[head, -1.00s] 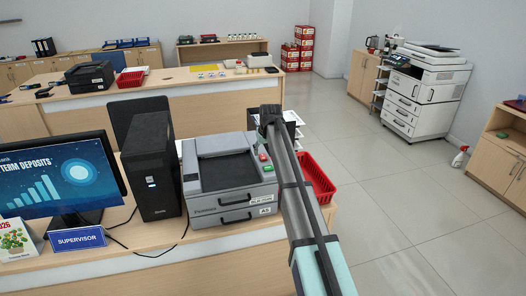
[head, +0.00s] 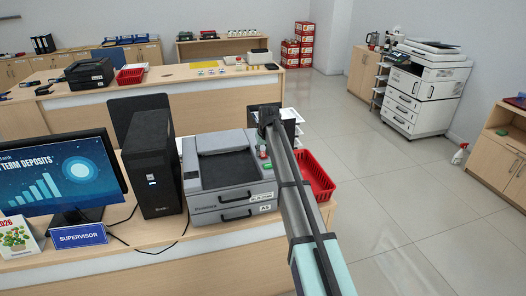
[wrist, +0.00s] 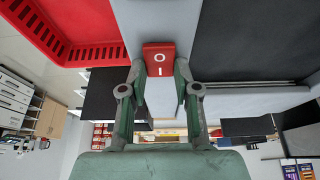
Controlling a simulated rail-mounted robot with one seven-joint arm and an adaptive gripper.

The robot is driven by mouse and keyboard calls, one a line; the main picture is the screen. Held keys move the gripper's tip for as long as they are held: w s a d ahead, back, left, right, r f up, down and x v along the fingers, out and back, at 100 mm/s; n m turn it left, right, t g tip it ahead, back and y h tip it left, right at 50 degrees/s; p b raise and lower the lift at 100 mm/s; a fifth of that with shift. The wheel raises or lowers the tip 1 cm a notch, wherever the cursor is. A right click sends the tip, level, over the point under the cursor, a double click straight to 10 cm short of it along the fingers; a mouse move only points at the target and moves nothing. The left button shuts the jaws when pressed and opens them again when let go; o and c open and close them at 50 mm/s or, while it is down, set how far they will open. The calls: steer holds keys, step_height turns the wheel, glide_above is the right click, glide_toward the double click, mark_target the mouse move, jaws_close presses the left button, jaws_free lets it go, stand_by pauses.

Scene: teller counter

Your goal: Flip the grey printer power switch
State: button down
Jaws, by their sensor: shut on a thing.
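The grey printer (head: 228,200) stands on the near counter, right of the black computer tower. Its power switch (wrist: 159,57) shows in the wrist view as a red rocker marked O and I on the printer's light grey top. My gripper (wrist: 160,80) has its two green-grey fingers on either side of the switch and is shut on it. In the head view my arm reaches up along the printer's right side, and the gripper is small and mostly hidden behind the arm there. The rocker's exact tilt is hard to tell.
A red basket (head: 314,178) sits right beside the printer and my arm; it also shows in the wrist view (wrist: 70,30). The computer tower (head: 154,165) and monitor (head: 62,180) stand to the left. Open floor (head: 400,220) lies to the right.

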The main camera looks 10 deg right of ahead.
mark_target(264, 155)
steer(key=shift+w+r+g+p, duration=0.15)
steer(key=shift+w+g+p, duration=0.35)
steer(key=shift+g, duration=0.3)
steer(key=shift+s+f+g+p, duration=0.1)
steer(key=shift+f+g+p, duration=0.15)
steer(key=shift+g, duration=0.35)
steer(key=shift+s, duration=0.1)
steer(key=c, duration=0.8)
jaws_free()
steer(key=shift+c, duration=0.2)
steer(key=shift+r, duration=0.1)
step_height(264, 155, up, 12)
steer(key=s, duration=0.1)
steer(key=shift+s, duration=0.25)
